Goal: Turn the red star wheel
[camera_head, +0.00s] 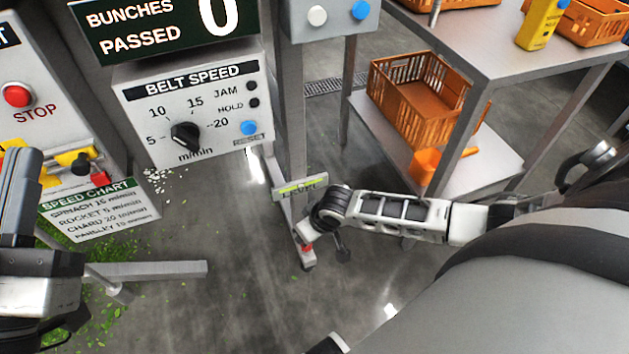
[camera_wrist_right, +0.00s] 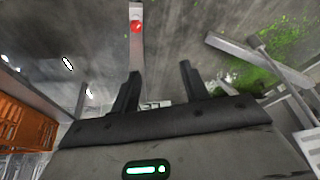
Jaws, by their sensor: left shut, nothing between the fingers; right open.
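A small red part (camera_head: 100,178) sits beside yellow and black parts below the STOP panel at the left in the head view. I cannot make out a star shape on it, so I cannot tell whether it is the star wheel. My left gripper (camera_head: 28,160) is at the left edge, its dark fingers pointing up, shut and empty, apart from the red part in the picture. My right gripper (camera_wrist_right: 160,84) is open and empty in the right wrist view, above the floor.
A red STOP button (camera_head: 16,95) is on the left panel. The belt speed box (camera_head: 190,115) has a black knob (camera_head: 185,136). A speed chart (camera_head: 98,209) hangs below. An orange crate (camera_head: 420,95) stands on the right table's lower shelf. Greens litter the floor.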

